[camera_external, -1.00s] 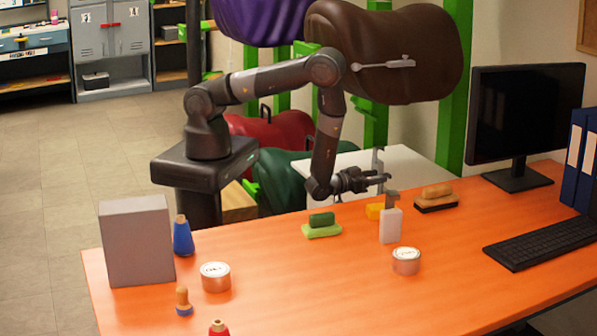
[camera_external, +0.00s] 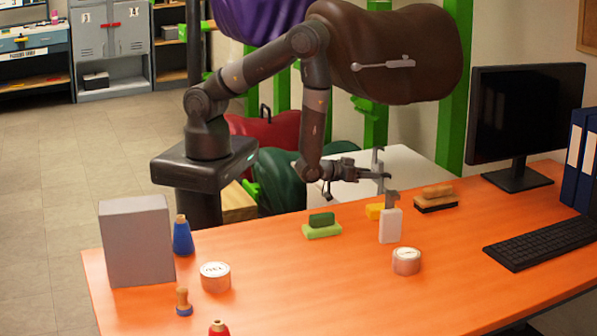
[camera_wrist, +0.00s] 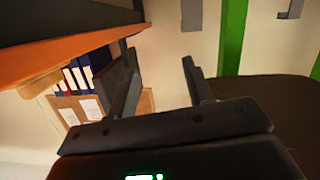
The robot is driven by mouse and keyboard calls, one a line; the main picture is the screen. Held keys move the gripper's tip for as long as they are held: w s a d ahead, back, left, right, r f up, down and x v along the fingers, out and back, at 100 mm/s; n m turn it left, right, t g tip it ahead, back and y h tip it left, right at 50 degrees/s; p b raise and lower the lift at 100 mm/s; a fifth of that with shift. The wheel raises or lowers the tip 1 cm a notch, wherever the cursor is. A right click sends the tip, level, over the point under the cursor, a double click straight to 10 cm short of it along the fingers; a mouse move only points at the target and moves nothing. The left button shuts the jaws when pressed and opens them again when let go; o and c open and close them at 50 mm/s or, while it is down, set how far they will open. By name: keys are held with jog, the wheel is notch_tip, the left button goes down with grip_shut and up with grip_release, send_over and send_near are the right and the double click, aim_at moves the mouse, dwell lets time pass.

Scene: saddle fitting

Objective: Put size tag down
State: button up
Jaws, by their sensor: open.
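The size tag appears to be the white block-like piece (camera_external: 390,226) with a grey upper part, upright at the far edge of the orange table (camera_external: 300,290). My gripper (camera_external: 384,172) is just above and behind it in the external view, apart from it. In the wrist view my gripper (camera_wrist: 160,88) has its two fingers spread with nothing between them. The tag cannot be made out in the wrist view.
The monitor (camera_external: 525,115) and keyboard (camera_external: 548,238) are right. A brown saddle (camera_external: 395,55) hangs behind my arm.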

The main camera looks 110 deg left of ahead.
jog(key=w+d+r+m+h, duration=0.1)
jog(key=w+d+r+h, duration=0.15)
jog(key=r, duration=0.35)
jog(key=w+d+r+h, duration=0.1)
jog(key=d+r+h, duration=0.3)
jog(key=r, duration=0.3)
jog(key=s+d+r+m+g+h, duration=0.2)
jog(key=s+d+r+m+h, duration=0.25)
jog(key=r, duration=0.55)
jog(key=s+r+m+g, duration=0.1)
jog(key=s+r, duration=0.2)
jog(key=s, duration=0.5)
jog(key=s+r+m+g, duration=0.1)
jog(key=s+r, duration=0.3)
jog(key=s, duration=0.4)
jog(key=s+d+r+m+g, duration=0.1)
jog(key=s+r, duration=0.3)
jog(key=s, duration=0.5)
jog(key=shift+m+g+y, duration=0.3)
jog(key=shift+m+g, duration=0.2)
jog(key=shift+m, duration=0.25)
jog(key=shift+o, duration=0.3)
jog(key=shift+d+r, duration=0.1)
